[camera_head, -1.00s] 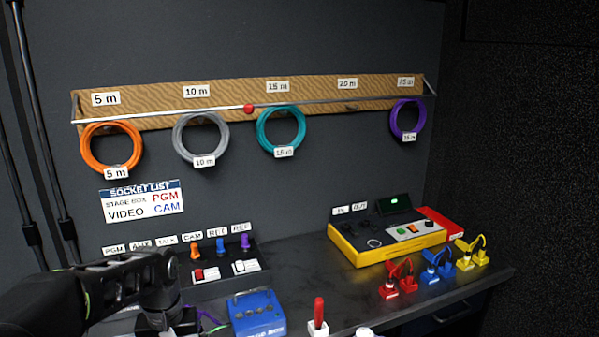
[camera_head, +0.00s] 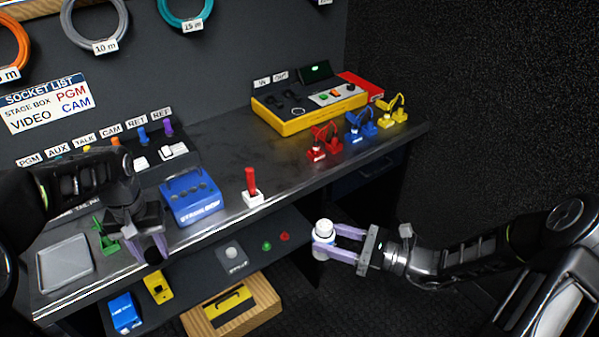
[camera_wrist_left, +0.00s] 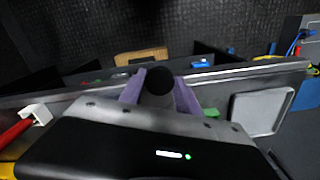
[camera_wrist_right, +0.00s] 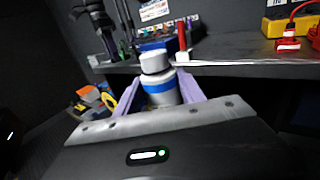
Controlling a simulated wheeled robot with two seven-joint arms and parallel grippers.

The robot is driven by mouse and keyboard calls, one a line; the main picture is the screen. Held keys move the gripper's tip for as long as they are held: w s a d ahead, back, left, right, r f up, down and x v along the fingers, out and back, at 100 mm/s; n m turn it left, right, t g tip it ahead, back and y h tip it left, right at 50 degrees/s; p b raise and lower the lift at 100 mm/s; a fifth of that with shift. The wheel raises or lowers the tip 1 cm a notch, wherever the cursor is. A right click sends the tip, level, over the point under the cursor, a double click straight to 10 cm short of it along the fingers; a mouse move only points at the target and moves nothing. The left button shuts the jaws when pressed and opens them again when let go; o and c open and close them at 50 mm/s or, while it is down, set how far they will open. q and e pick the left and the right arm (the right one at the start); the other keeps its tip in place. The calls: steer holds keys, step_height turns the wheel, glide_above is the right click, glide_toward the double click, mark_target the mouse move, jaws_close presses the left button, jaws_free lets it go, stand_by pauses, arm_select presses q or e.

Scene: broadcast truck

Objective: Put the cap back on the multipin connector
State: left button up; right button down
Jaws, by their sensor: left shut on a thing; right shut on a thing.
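My left gripper (camera_head: 150,246) is over the desk's front edge at left. Its purple fingers are shut on a dark round piece, seen end-on in the left wrist view (camera_wrist_left: 158,86). My right gripper (camera_head: 338,244) is in front of the desk, right of centre. It is shut on an upright pale cylinder (camera_head: 322,230) with a rounded white top; the right wrist view shows a silver body with a blue band (camera_wrist_right: 160,90). I cannot tell for sure which piece is the connector and which is the cap. The two pieces are well apart.
The desk (camera_head: 225,133) carries a blue box (camera_head: 190,200), a red-handled white piece (camera_head: 252,190), a grey tray (camera_head: 66,265) and a yellow panel (camera_head: 310,105). Red, blue and yellow plugs stand at right. A lower shelf (camera_head: 205,262) lies below. Between the grippers is open space.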

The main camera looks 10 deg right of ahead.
steer(key=w+a+f+n+g+y, duration=0.1)
steer(key=a+n+g, duration=0.3)
steer(key=a+g, duration=0.2)
steer(key=w+a+f+n+g+y, duration=0.1)
steer(key=a+n+g, duration=0.3)
steer(key=a, duration=0.5)
steer(key=shift+a+g+y, duration=0.25)
steer(key=shift+g+y, duration=0.35)
steer(key=shift+g, duration=0.4)
arm_select(q)
steer(key=s+d+r+m, duration=0.1)
steer(key=d+r+m, duration=0.2)
steer(key=d, duration=0.8)
steer(key=s+d+r+m, duration=0.1)
steer(key=d+r+m, duration=0.2)
steer(key=d+r, duration=0.3)
steer(key=d, duration=0.5)
steer(key=shift+s+d+r, duration=0.25)
steer(key=shift+s+d, duration=0.05)
steer(key=shift+s, duration=0.05)
steer(key=shift+f, duration=0.1)
steer(key=shift+f, duration=1.9)
steer(key=shift+s+f, duration=0.1)
